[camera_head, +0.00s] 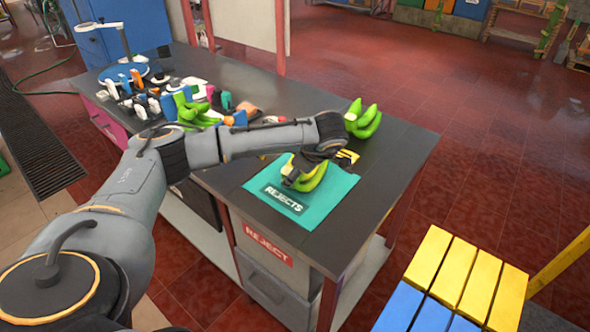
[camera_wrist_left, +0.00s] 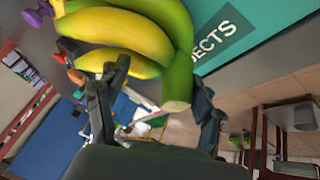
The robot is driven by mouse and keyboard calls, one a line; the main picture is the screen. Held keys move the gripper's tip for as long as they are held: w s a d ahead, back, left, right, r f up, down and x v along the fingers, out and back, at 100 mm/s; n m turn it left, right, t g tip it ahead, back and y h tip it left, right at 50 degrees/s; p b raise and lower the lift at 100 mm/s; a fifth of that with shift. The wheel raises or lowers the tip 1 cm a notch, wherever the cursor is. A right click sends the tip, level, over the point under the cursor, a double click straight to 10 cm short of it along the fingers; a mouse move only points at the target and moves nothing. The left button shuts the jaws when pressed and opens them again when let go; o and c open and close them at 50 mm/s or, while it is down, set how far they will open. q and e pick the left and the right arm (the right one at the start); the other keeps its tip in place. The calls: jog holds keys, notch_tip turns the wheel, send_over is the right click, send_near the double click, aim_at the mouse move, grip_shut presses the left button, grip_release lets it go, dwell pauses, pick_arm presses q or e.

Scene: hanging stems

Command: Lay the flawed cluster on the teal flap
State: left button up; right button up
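A green and yellow banana cluster (camera_head: 306,180) is over the teal flap (camera_head: 322,212) marked REJECTS; it appears to lie on it, partly hidden under my left gripper. My left gripper (camera_head: 312,165) reaches down over the cluster from the end of the arm. In the left wrist view the fingers of my left gripper (camera_wrist_left: 158,95) stand apart, one on each side of the cluster's thick green stem end (camera_wrist_left: 178,88). A gap shows between the stem and the left-hand finger. The yellow bananas (camera_wrist_left: 120,38) fill the upper part of that view. My right gripper is not in view.
Another green cluster (camera_head: 363,119) stands at the bench's far right edge, and one (camera_head: 195,113) lies among clutter at the left. A yellow and black piece (camera_head: 347,157) lies behind the flap. A yellow and blue slatted surface (camera_head: 455,285) is at lower right.

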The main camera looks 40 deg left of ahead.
pick_arm(q)
jog(key=shift+o, duration=0.6)
jog(key=shift+s+f, duration=0.1)
jog(key=shift+d, duration=0.1)
jog(key=v, duration=1.2)
